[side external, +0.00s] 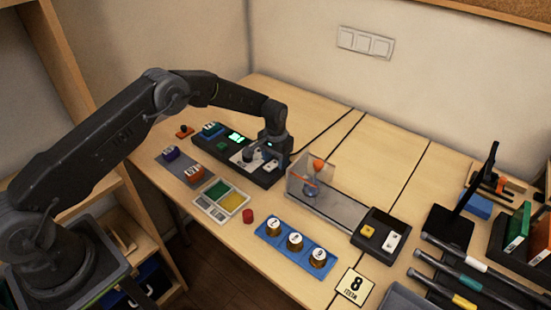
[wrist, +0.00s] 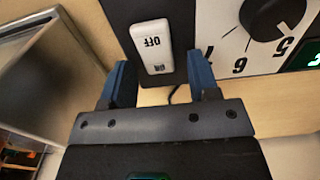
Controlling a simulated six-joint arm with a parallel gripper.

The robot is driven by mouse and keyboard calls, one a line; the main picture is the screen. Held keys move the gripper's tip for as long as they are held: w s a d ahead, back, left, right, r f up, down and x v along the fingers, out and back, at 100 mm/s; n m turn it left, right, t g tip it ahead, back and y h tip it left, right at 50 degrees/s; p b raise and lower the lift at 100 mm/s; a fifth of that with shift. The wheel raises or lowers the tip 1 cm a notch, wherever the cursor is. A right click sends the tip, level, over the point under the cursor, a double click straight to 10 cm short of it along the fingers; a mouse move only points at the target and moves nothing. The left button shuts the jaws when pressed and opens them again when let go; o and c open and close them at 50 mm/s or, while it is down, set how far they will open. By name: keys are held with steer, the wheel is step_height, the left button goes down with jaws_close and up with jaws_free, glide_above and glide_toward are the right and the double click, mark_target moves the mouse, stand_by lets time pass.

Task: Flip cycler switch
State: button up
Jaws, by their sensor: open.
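The cycler (side external: 212,146) is a long black box with a lit green display and a white dial plate. Its white rocker switch (wrist: 151,46) is marked OFF and ON and appears upside down in the wrist view. I cannot tell which side is pressed. My gripper (wrist: 160,66) is open and empty, pointing down at the switch end of the cycler. In the wrist view the switch shows between and beyond its two blue fingertips, with no clear contact. In the side view my gripper (side external: 264,153) partly hides this end of the box.
A black dial knob (wrist: 273,14) sits beside the switch. A clear-walled box (side external: 303,186) with an orange ball stands close to the right. A colored tray (side external: 221,198), a red cap (side external: 247,216) and a blue holder (side external: 271,240) are in front. Bare table lies between them.

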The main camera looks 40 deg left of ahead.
mark_target(266, 170)
steer(key=shift+c, duration=0.2)
steer(key=c, duration=0.9)
steer(key=shift+s+r+t, duration=0.15)
steer(key=shift+t, duration=0.7)
steer(key=shift+s+r+t, duration=0.1)
steer(key=shift+s+t, duration=0.05)
steer(key=shift+t, duration=0.7)
steer(key=o, duration=0.9)
steer(key=shift+o, duration=0.2)
steer(key=v, duration=1.3)
steer(key=shift+r, duration=0.4)
